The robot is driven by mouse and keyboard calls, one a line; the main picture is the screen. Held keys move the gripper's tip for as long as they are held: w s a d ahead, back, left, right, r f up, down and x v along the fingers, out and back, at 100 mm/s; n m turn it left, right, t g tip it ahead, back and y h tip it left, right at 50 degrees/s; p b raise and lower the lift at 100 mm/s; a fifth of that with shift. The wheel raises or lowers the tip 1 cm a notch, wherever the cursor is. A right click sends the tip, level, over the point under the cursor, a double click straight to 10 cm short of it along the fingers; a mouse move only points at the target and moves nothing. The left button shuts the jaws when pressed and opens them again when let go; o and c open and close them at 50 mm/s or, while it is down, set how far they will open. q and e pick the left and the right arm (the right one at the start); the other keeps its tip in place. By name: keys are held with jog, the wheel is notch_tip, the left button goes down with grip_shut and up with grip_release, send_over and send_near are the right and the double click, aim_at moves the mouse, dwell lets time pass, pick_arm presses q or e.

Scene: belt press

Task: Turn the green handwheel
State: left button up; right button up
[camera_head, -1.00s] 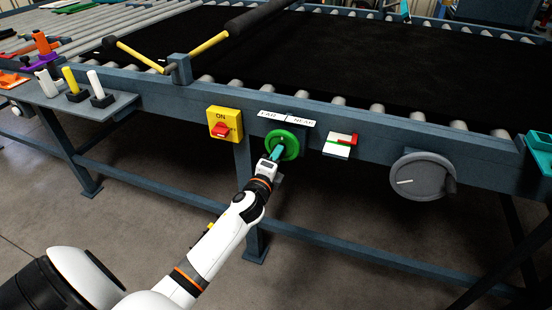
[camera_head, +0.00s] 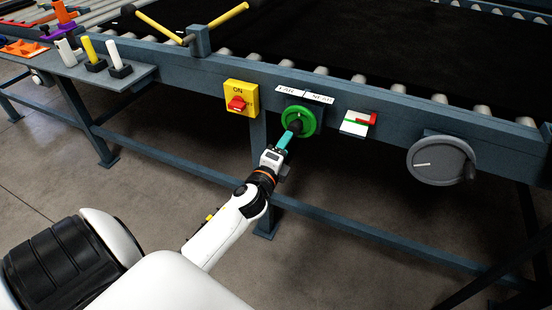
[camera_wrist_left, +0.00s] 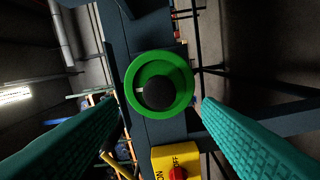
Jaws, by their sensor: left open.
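The green handwheel (camera_head: 299,121) is a ring with a dark hub, mounted on the side beam below the FAR/NEAR label (camera_head: 305,95). In the left wrist view the wheel (camera_wrist_left: 183,76) faces me near the middle, its black hub in front of it. My left gripper (camera_head: 292,138) points at the wheel from the front and below. In the wrist view its two teal fingers (camera_wrist_left: 155,120) are spread wide, with nothing between them and the wheel ahead of the tips. I see no clear contact. My right gripper is not in view.
A yellow ON switch box (camera_head: 241,98) with a red knob sits left of the wheel. A white plate with a red pointer (camera_head: 358,122) and a large grey handwheel (camera_head: 441,160) are to the right. A side shelf (camera_head: 120,82) holds upright pegs.

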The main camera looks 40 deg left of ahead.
pick_arm(q)
jog(key=v, duration=0.6)
jog(key=shift+w+b, duration=0.1)
jog(key=shift+b, duration=0.2)
jog(key=shift+f, duration=0.1)
jog(key=s+d+f+n+g+h, duration=0.1)
jog(key=s+f+n+g, duration=0.15)
jog(key=f, duration=0.85)
jog(key=s+d+f+n+g+h, duration=0.1)
jog(key=s+d+f+n+g, duration=0.2)
jog(key=f, duration=0.8)
jog(key=s+f+n+g, duration=0.2)
jog(key=s+f+g, duration=0.15)
jog(key=f, duration=0.75)
jog(key=s+d+f+n+g, duration=0.2)
jog(key=s+f, duration=0.4)
jog(key=s, duration=0.4)
jog(key=s+d+f+n+g+h, duration=0.1)
jog(key=s+d+f+n+g, duration=0.1)
jog(key=s+f, duration=0.5)
jog(key=s+d+f+n+g+h, duration=0.1)
jog(key=s+f, duration=0.6)
jog(key=s, duration=0.7)
jog(key=d+n+g, duration=0.1)
jog(key=n+g, duration=0.1)
jog(key=shift+d+g, duration=0.3)
jog(key=shift+d, duration=0.1)
jog(key=shift+n, duration=0.25)
